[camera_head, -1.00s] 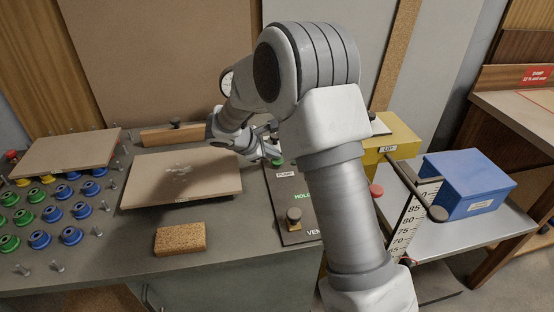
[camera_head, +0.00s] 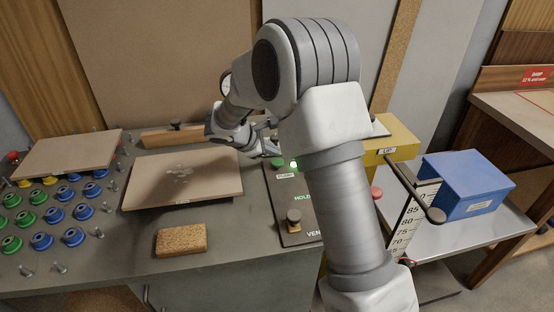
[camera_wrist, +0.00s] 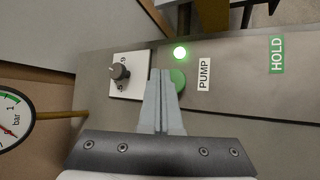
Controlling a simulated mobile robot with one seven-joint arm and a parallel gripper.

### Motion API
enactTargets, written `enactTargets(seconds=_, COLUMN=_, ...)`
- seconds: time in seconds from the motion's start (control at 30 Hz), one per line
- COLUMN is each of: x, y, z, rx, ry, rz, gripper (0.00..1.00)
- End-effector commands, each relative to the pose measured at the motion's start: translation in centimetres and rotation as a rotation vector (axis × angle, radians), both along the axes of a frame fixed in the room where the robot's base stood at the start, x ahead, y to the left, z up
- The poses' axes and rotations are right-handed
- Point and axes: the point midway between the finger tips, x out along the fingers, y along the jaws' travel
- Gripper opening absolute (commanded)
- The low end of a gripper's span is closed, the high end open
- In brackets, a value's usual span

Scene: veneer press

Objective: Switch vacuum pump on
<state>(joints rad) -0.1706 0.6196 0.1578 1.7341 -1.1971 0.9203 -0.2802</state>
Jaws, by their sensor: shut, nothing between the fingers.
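The green round pump button (camera_wrist: 178,80) sits beside the white PUMP label (camera_wrist: 204,74) on a grey control panel (camera_wrist: 232,84). In the head view the button (camera_head: 277,162) shows just past my gripper, above the PUMP label. A small lamp (camera_wrist: 180,52) near the button glows bright green; it also shows lit in the head view (camera_head: 294,164). My gripper (camera_wrist: 168,72) is shut and empty, its fingertips at the button's edge in the wrist view. I cannot tell whether they touch it.
A small knob on a white plate (camera_wrist: 121,73) and a pressure gauge (camera_wrist: 14,118) are near. A HOLD/VENT lever knob (camera_head: 294,216) stands on the panel. A board (camera_head: 180,180) and a cork block (camera_head: 181,240) lie left. A blue box (camera_head: 466,186) stands right.

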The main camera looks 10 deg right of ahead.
Motion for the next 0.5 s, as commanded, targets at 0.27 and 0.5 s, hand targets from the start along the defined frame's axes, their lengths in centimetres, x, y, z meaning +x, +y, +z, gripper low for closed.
enactTargets(seconds=0.27, x=0.0, y=0.0, z=3.2, rx=0.001, ry=-0.001, rz=-0.001, gripper=0.0)
enactTargets(seconds=0.5, x=0.0, y=0.0, z=5.4, rx=-0.001, ry=0.0, rz=-0.001, gripper=0.0)
